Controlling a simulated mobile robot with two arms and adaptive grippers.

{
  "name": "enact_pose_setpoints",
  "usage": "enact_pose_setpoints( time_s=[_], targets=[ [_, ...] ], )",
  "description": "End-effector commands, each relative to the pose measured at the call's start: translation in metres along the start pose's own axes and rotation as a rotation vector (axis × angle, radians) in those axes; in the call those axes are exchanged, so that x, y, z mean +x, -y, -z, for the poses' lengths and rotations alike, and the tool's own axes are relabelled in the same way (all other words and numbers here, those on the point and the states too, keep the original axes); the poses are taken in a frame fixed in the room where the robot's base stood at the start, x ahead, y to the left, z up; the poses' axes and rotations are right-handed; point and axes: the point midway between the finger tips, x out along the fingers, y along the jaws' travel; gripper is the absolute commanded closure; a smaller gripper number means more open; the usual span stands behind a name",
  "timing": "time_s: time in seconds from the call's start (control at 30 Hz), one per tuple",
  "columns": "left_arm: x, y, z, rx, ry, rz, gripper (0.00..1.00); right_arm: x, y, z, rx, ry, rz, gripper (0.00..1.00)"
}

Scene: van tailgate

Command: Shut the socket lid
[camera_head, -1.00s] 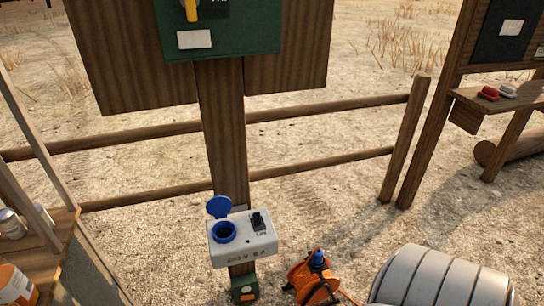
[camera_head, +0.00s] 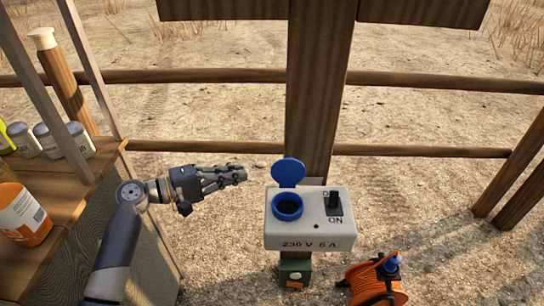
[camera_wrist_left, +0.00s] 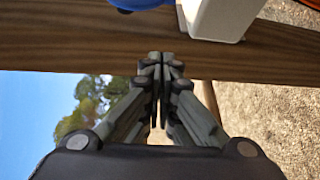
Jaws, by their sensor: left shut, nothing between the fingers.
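The blue socket lid (camera_head: 288,172) stands raised behind the round blue socket (camera_head: 287,206) on the left of the white box (camera_head: 310,238). The box is fixed to a wooden post. My left gripper (camera_head: 243,173) is shut and empty, to the left of the lid and apart from it, at about the lid's height. In the left wrist view the closed fingertips (camera_wrist_left: 160,57) point at the wooden post. A blue part at that view's top edge and the white box (camera_wrist_left: 222,15) are cut off. My right gripper is not in view.
A black switch (camera_head: 334,202) sits on the box's right side. An orange cable reel (camera_head: 376,280) and a small green box (camera_head: 294,272) are below. A wooden counter (camera_head: 75,205) with cans and an orange-labelled jar (camera_head: 22,215) stands at the left.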

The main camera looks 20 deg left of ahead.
Motion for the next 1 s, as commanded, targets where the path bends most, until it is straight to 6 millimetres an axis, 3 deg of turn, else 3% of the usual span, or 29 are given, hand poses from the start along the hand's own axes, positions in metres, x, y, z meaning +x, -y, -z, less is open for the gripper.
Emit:
enact_pose_setpoints(
  time_s=[0.1,0.2,0.7,1.0],
  targets=[
    [-0.006,-0.031,-0.015,0.019,0.059,-0.067,1.00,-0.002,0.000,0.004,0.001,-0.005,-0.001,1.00],
    [-0.004,-0.042,-0.020,0.024,0.080,-0.087,1.00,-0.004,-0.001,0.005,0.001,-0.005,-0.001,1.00],
    [0.076,-0.051,-0.026,0.023,0.078,-0.089,1.00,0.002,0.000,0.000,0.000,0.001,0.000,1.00],
    [0.091,-0.051,-0.027,0.023,0.077,-0.086,1.00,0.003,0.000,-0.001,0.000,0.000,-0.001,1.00]
  ],
)
